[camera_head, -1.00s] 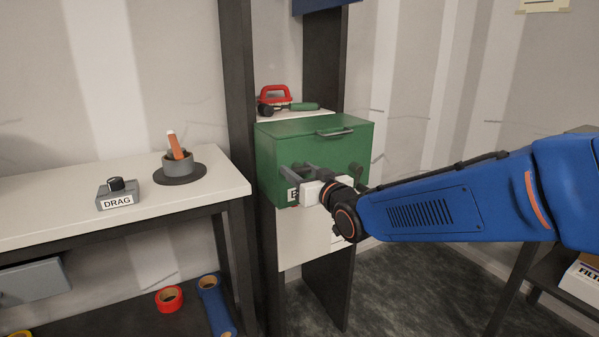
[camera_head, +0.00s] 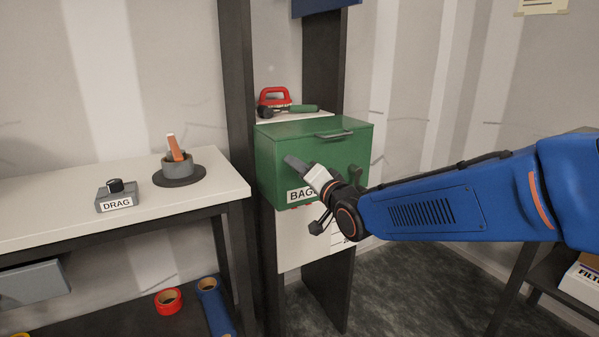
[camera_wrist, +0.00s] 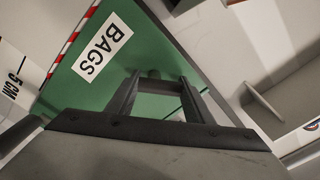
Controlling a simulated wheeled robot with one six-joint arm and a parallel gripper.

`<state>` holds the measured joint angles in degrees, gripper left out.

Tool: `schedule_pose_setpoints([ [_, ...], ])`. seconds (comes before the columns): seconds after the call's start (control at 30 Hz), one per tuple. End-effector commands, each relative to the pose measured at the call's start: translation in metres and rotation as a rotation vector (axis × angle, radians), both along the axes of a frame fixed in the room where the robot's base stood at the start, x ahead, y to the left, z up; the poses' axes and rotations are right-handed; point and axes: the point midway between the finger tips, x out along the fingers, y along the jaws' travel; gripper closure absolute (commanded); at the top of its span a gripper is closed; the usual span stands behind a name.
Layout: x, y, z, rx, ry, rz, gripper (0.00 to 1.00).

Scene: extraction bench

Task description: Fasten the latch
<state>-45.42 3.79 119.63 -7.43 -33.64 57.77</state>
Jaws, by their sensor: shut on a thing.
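The green box (camera_head: 285,140) with the BAGS label stands on a narrow shelf between dark posts. Its lid is down, with a grey handle (camera_head: 335,133) near the front edge. My gripper (camera_head: 297,163) is at the box's front face, tilted. In the wrist view my gripper (camera_wrist: 160,88) has its two dark fingers either side of a small dark piece (camera_wrist: 159,76) at the green front, apparently the latch. It is shut on that piece, whose shape is mostly hidden. The label (camera_wrist: 102,52) shows beside the fingers.
A white bench (camera_head: 60,210) at left carries a DRAG-labelled block (camera_head: 117,197) and a grey cup on a dark disc (camera_head: 180,177). Tape rolls (camera_head: 169,300) lie below. Floor at right is clear.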

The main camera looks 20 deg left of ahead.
Motion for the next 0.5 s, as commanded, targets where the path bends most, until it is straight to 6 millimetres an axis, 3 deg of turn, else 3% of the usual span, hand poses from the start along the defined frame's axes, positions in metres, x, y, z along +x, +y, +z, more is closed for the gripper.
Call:
schedule_pose_setpoints([
  [0.5,0.0034,-0.0031,0.001,0.297,0.35,-0.002,0.75],
])
